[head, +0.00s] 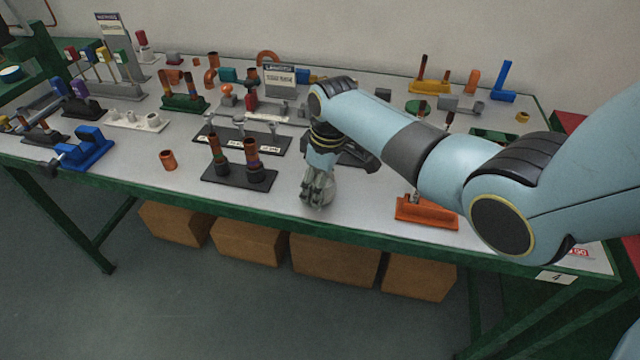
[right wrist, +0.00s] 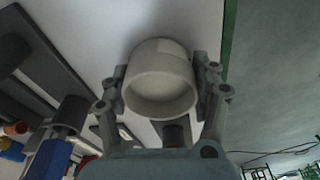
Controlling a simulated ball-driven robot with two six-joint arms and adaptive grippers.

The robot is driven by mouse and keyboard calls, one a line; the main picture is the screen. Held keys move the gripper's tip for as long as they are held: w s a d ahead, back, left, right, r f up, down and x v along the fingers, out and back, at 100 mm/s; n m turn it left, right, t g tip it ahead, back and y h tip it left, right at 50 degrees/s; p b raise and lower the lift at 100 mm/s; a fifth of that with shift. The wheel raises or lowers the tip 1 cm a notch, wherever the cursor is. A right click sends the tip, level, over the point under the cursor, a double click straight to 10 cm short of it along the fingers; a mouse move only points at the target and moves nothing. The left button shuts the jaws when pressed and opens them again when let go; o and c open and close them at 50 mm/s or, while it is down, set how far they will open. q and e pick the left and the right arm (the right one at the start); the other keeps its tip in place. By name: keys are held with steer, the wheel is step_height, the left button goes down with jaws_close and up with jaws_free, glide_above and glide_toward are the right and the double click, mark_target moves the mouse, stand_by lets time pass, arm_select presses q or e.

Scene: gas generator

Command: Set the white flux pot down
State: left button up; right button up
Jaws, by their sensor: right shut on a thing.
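The white flux pot (right wrist: 160,85) is a short round cup, seen in the right wrist view with its open end facing the camera and pale inside. My right gripper (right wrist: 163,80) is shut on it, one finger pressed on each side. In the head view my right gripper (head: 318,190) points down over the grey bench top (head: 285,207) near its front edge. The pot is not clear there, covered by the fingers. I cannot tell whether its base touches the bench. My left gripper is not in view.
A dark stand with two copper pipes (head: 235,175) is just left of the gripper. A loose copper fitting (head: 168,160) lies further left, near a blue clamp (head: 85,148). An orange block (head: 427,212) is to the right. The bench's green front edge (head: 345,237) is close.

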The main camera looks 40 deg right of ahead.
steer(key=shift+f, duration=0.1)
steer(key=o, duration=1.3)
steer(key=r, duration=0.4)
steer(key=s+r+p, duration=0.1)
steer(key=r, duration=0.7)
steer(key=shift+s+d+r, duration=0.15)
steer(key=shift+d, duration=0.2)
